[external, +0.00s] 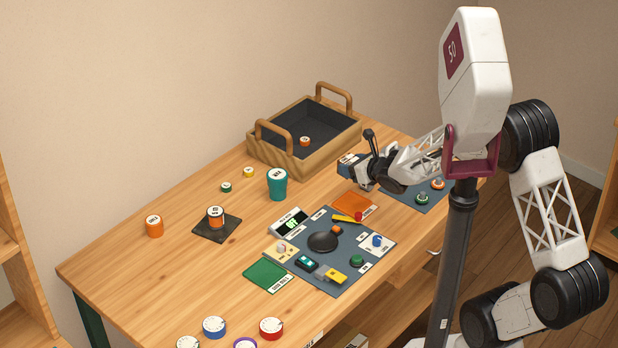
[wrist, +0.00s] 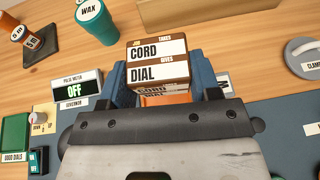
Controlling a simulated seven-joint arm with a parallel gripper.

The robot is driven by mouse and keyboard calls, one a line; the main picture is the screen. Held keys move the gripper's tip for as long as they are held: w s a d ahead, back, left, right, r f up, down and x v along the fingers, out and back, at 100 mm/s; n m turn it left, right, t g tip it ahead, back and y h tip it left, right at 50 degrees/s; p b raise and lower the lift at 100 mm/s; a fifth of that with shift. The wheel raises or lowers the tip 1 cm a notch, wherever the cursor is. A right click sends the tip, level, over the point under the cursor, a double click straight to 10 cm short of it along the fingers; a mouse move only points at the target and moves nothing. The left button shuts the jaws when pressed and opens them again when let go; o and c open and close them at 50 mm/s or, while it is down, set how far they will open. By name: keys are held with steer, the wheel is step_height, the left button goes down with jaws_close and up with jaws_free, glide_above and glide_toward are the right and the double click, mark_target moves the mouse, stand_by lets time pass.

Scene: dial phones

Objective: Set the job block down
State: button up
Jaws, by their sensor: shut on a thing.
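The job block (wrist: 157,60) is a white and brown block reading "CORD" and "DIAL", held upright-side toward the camera in the wrist view. My gripper (wrist: 160,78) is shut on it, with a blue finger on each side. In the external view my gripper (external: 356,172) is at the right part of the table, behind the orange pad (external: 354,203), with the block's pale label (external: 348,158) just showing. An orange patch shows below the block in the wrist view. I cannot tell how far the block is above the table.
A teal WAX cup (external: 277,184) and the pulse meter reading OFF (wrist: 76,91) stand to the left. A handled wooden tray (external: 270,160) is behind. The blue-grey work mat (external: 327,287) carries several parts. Bare wood lies between cup and tray.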

steer(key=s+d+f, duration=0.1)
steer(key=s+d, duration=0.4)
steer(key=s, duration=0.3)
steer(key=s+d+f, duration=0.2)
steer(key=s+d, duration=0.3)
steer(key=s, duration=0.4)
steer(key=s+d+f+g, duration=0.1)
steer(key=s+d+f, duration=0.1)
steer(key=s+d, duration=0.4)
steer(key=s, duration=0.2)
steer(key=shift+s+n+y, duration=0.3)
steer(key=shift+s+n, duration=0.05)
steer(key=shift+n, duration=0.05)
steer(key=shift+w, duration=0.1)
glide_above(392, 224)
steer(key=shift+w+f, duration=0.15)
steer(key=shift+f, duration=0.6)
steer(key=shift+f, duration=1.75)
steer(key=shift+f, duration=0.15)
